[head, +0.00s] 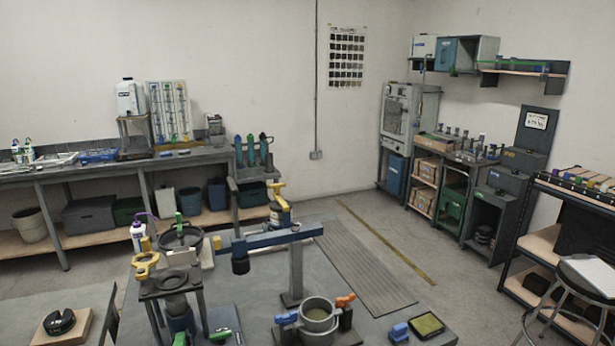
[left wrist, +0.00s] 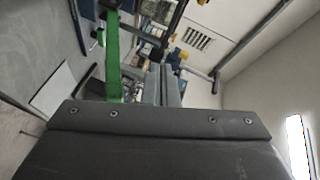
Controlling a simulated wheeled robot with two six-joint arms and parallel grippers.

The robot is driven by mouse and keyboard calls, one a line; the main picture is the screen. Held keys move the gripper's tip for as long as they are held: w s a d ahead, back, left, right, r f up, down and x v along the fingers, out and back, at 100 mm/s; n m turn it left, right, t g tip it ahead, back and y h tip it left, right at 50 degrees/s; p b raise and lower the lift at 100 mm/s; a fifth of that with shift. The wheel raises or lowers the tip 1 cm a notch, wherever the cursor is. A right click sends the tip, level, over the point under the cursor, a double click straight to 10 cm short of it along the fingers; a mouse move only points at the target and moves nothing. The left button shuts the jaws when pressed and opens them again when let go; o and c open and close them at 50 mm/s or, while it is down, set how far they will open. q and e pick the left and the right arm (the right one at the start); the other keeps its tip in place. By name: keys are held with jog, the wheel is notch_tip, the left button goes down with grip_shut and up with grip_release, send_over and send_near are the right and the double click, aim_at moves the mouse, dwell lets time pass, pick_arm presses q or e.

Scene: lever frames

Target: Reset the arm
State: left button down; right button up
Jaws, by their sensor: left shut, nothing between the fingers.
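A blue horizontal arm (head: 270,239) sits on a grey upright post (head: 296,268) on the near grey table, in the head view. It points left, with a yellow tip (head: 217,243) and a dark cylinder (head: 240,263) hanging under that end. I cannot tell which of the levers here the task means. My left gripper (left wrist: 165,72) shows only in the left wrist view, above its dark housing. Its two grey fingers are together and empty. A green bar (left wrist: 112,55) stands left of the fingers there. My right gripper is in neither view.
On the near table (head: 245,300) stand a round pot (head: 318,313) with orange and blue handles, a dark stand with a yellow handle (head: 145,258), a white bottle (head: 138,236) and a yellow-green pad (head: 427,324). A bench (head: 100,163) lines the back wall. Floor is open right of the table.

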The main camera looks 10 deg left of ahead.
pick_arm(q)
jog(key=s+d+f+n+g, duration=0.3)
jog(key=s+f+n+g, duration=0.15)
jog(key=s, duration=0.25)
jog(key=s+d+f+n+g+y, duration=0.1)
jog(key=s+d+f+n+g, duration=0.25)
jog(key=s+f+n, duration=0.35)
jog(key=s+d+f+n+g, duration=0.2)
jog(key=s+f+n+g, duration=0.15)
jog(key=s, duration=0.45)
notch_tip(320, 180, down, 26)
jog(key=a+g+b, duration=0.2)
jog(key=s+d+f+g+b, duration=0.1)
jog(key=s+f, duration=1.4)
jog(key=f, duration=0.2)
jog(key=shift+d+h, duration=0.3)
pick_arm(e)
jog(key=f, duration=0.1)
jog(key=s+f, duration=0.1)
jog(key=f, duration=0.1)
pick_arm(q)
jog(key=shift+s+f, duration=0.1)
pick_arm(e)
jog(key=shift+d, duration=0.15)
